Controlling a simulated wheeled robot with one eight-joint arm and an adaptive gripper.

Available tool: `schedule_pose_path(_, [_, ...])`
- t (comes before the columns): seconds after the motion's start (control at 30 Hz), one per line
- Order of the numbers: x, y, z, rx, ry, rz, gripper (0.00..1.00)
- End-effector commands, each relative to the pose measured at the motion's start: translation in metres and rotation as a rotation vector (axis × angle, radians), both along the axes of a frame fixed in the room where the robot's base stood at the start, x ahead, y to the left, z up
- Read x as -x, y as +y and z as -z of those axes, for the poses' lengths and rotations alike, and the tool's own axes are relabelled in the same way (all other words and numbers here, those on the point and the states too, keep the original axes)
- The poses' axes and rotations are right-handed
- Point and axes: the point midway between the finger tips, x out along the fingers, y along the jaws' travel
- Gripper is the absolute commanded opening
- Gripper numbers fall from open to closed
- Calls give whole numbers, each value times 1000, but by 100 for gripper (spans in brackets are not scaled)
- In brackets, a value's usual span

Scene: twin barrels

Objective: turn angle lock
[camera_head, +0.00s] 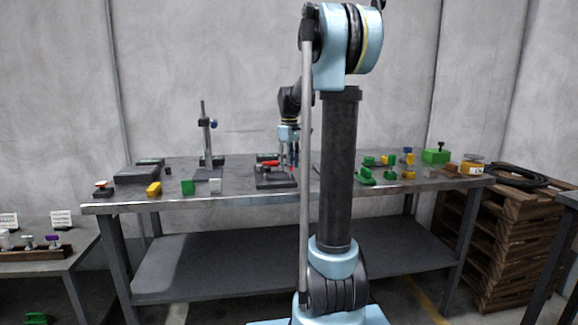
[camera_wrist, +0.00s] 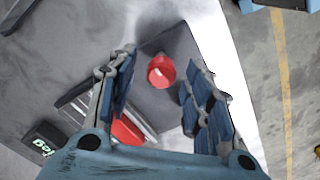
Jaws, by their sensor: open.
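The angle lock, a dark flat-based fixture (camera_head: 275,183) with a red handle (camera_head: 270,164) on top, sits on the middle of the workbench. In the wrist view its grey base plate (camera_wrist: 180,110) lies below my fingers. A red round knob (camera_wrist: 161,71) shows between the fingertips, apart from both. A second red part (camera_wrist: 126,131) lies nearer the palm beside metal bars, partly hidden by my left finger. My gripper (camera_wrist: 158,65) is open, pointing down over the fixture, with nothing held. In the head view my gripper (camera_head: 289,157) is small and partly hidden by my arm.
Several green and yellow pieces lie to the right. A small label with green letters (camera_wrist: 42,145) is left of the fixture. Stacked pallets (camera_head: 505,225) stand beside the bench.

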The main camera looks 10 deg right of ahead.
Motion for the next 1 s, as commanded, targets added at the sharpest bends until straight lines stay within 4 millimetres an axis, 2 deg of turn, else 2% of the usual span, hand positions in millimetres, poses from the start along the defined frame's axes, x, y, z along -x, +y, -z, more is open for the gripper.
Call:
schedule_pose_path(0.13, [0, 0, -2, -1, 1, 0, 46])
schedule_pose_path(0.27, [0, 0, -13, -1, 1, 0, 46])
schedule_pose_path(0.7, [-1, 0, -88, 0, 1, 0, 46])
schedule_pose_path(0.9, [-1, 0, -111, 0, 1, 0, 46])
schedule_pose_path(1.0, [-1, 0, -116, 0, 1, 0, 46])
